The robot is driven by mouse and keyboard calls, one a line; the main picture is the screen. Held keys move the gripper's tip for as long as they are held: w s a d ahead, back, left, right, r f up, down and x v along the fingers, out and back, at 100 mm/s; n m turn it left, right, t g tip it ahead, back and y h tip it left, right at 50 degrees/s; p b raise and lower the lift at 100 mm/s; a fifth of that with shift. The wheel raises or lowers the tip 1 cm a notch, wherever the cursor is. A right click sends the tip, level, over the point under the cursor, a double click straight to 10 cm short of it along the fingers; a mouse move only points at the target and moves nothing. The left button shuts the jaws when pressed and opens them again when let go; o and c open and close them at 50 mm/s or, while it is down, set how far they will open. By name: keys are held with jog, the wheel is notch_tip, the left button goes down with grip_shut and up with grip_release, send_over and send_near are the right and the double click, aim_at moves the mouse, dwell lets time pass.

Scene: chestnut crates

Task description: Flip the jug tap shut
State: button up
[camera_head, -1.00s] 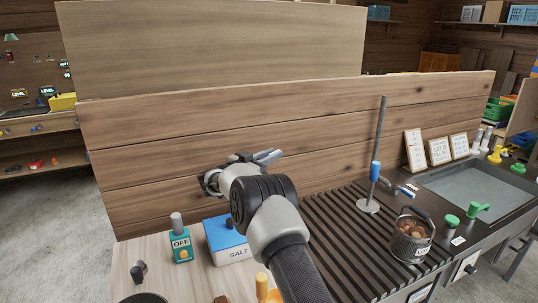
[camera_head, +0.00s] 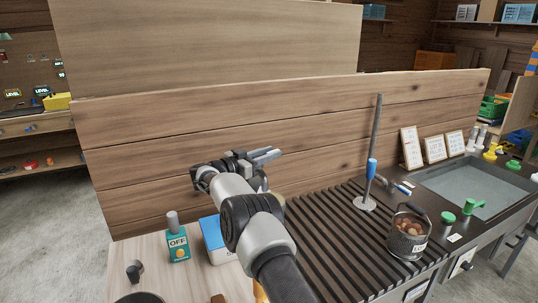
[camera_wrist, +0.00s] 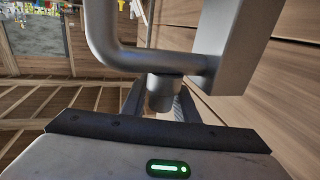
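My gripper (camera_head: 268,157) is raised over the left part of the counter, in front of the wooden board, with its fingers pointing right. The two fingers stand apart, and they also show in the wrist view (camera_wrist: 158,105). There, a grey bent pipe (camera_wrist: 150,60) with a short round stub fills the top, and the stub lines up with the gap between the fingers. I cannot tell what it belongs to, or whether it touches them. I cannot make out a jug. A green tap-shaped piece (camera_head: 472,207) stands at the right of the counter.
A thin stand with a blue grip (camera_head: 371,168) rises from the slatted grill (camera_head: 325,225). A metal pot of chestnuts (camera_head: 409,247) stands right of it. A teal OFF box (camera_head: 178,247) and the partly covered blue salt box (camera_head: 212,236) are at left. The wooden board (camera_head: 150,170) closes the back.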

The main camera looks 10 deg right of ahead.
jog(key=shift+o, duration=0.6)
jog(key=shift+s+a, duration=0.1)
jog(key=shift+a, duration=0.15)
jog(key=v, duration=1.7)
jog(key=shift+c, duration=0.4)
